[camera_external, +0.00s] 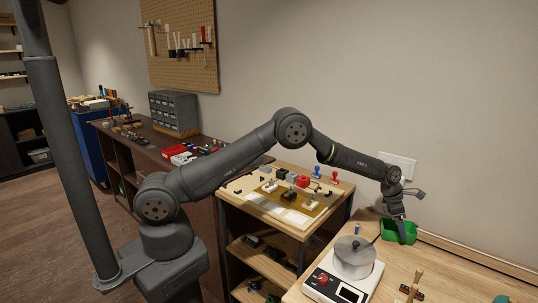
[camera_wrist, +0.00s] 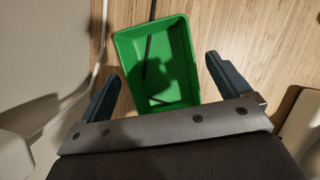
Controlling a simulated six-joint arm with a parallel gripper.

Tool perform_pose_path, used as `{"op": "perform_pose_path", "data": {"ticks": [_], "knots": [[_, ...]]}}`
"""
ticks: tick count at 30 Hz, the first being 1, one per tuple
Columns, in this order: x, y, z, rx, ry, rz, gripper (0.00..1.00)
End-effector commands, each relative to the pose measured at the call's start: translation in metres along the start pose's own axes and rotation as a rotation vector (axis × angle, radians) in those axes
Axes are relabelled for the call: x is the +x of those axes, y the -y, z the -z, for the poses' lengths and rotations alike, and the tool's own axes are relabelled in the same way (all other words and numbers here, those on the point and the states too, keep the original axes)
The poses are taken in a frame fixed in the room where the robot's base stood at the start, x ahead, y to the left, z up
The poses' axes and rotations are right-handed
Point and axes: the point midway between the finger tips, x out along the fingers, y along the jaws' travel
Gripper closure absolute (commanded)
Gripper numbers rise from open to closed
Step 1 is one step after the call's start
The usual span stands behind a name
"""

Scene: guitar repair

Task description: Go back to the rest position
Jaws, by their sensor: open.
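My gripper (camera_wrist: 160,90) is open, with its two dark fingers spread wide in the wrist view. Between and beyond them is a green bin (camera_wrist: 188,50) on the light wood table. A thin dark rod leans inside the bin; the rest of its floor looks empty apart from shadow. In the external view my arm is stretched out to the right and my gripper (camera_external: 397,212) points down at the green bin (camera_external: 411,231). The arm's end partly hides the bin there. I cannot tell the exact height of the fingers above the rim.
A hot plate (camera_external: 325,284) with a lidded metal pot (camera_external: 354,258) stands left of the bin. A workbench (camera_external: 262,215) with guitar parts and small clamps lies below my arm. The wall (camera_external: 470,150) is close behind the bin. Free air lies above the arm.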

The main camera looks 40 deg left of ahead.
Motion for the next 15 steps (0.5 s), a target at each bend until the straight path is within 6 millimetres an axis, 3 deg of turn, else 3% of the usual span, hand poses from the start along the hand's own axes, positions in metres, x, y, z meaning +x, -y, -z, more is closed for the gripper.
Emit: {"op": "perform_pose_path", "data": {"ticks": [7, 15], "knots": [[0.024, 0.0, 0.013, 0.0, -0.001, 0.0, 0.06], [-0.026, -0.001, 0.011, 0.0, 0.002, -0.001, 0.06]]}}
